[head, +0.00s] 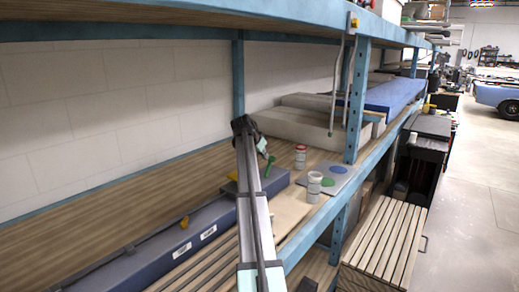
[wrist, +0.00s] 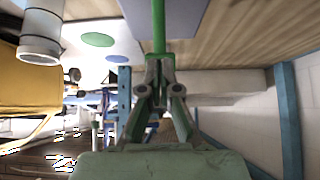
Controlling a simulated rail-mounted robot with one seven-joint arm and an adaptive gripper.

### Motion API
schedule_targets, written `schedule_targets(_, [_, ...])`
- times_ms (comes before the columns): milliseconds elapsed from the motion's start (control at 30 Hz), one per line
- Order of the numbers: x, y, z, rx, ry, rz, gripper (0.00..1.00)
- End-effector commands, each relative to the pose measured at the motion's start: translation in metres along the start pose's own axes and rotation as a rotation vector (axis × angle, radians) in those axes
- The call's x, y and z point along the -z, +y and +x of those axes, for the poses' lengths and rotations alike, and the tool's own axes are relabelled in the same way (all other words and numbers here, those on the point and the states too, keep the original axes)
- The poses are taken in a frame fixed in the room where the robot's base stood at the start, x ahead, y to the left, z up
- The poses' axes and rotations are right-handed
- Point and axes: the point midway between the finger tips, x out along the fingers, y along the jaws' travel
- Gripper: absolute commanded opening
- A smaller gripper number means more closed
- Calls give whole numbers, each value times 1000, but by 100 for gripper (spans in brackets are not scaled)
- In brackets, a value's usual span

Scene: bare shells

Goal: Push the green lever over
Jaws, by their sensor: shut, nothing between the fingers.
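The green lever (head: 270,166) stands on the shelf just right of my arm in the head view, leaning with its upper end to the right. In the wrist view the green lever (wrist: 158,26) runs down from the top edge to my fingertips. My gripper (wrist: 158,62) is shut and empty, with its tips close to or against the lever; I cannot tell if they touch. In the head view my gripper (head: 262,146) is small and partly hidden by my arm, beside the lever's upper part. The lever's base is partly hidden by my arm.
A long blue-grey box (head: 150,250) lies left. A blue shelf post (head: 357,100) rises right. Bare shelf lies behind.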

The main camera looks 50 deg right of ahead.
Motion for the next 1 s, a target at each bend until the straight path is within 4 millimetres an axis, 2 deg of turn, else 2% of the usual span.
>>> schedule_targets(200, [7,0,18,-1,-1,-1,0])
schedule_targets(633, [8,0,22,0,0,-1,0])
schedule_targets(800, [16,-1,39,-1,0,0,0])
schedule_targets(1000, [19,0,40,0,2,-1,0])
